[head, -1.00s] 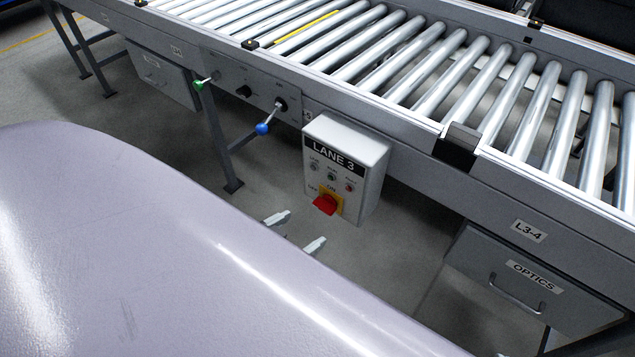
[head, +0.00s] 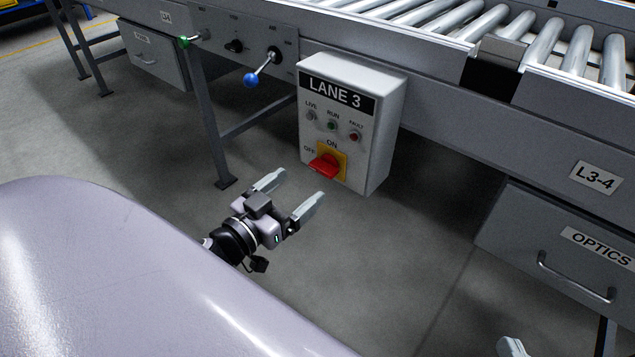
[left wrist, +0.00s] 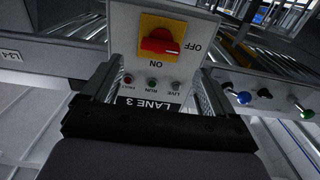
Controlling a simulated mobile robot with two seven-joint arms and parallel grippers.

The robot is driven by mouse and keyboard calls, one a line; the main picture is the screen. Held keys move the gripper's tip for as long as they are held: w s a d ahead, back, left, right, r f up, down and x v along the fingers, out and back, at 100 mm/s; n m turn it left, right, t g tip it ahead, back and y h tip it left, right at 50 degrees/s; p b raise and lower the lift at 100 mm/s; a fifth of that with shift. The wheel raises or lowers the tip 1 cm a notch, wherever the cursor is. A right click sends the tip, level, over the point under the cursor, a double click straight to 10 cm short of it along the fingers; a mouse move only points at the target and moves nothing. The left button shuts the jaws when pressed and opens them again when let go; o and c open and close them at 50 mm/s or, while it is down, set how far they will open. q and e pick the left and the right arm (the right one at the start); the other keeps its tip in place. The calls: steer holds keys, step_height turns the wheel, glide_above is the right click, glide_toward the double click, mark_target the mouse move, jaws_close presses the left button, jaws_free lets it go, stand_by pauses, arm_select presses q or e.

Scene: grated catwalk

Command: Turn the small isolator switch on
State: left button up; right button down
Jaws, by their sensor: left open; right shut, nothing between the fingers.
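The isolator switch (head: 323,165) is a red rotary handle on a yellow plate, low on the white LANE 3 box (head: 382,130). Its handle lies crosswise, in line with the OFF mark at left; ON is marked above it. In the left wrist view the switch (left wrist: 160,42) appears upside down, beyond the fingertips. My left gripper (head: 302,184) is open and empty, just in front of and below the switch, apart from it. Its fingers also show in the left wrist view (left wrist: 155,88). Only a tip of my right gripper (head: 512,347) shows at the bottom edge.
The box hangs on a roller conveyor's side rail (head: 460,130). Left of it are a blue-knobbed lever (head: 252,79), a black knob (head: 234,46) and a green-tipped lever (head: 186,42). An OPTICS drawer (head: 560,275) is at right. Floor below the box is clear.

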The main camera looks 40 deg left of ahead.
mark_target(319, 170)
arm_select(q)
steer(key=shift+w+d+b, duration=0.15)
steer(key=shift+w+b, duration=0.15)
steer(key=shift+w, duration=1.45)
steer(key=shift+w+d+b, duration=0.1)
steer(key=shift+w+b, duration=0.15)
steer(key=shift+w, duration=1.5)
steer(key=c, duration=1.1)
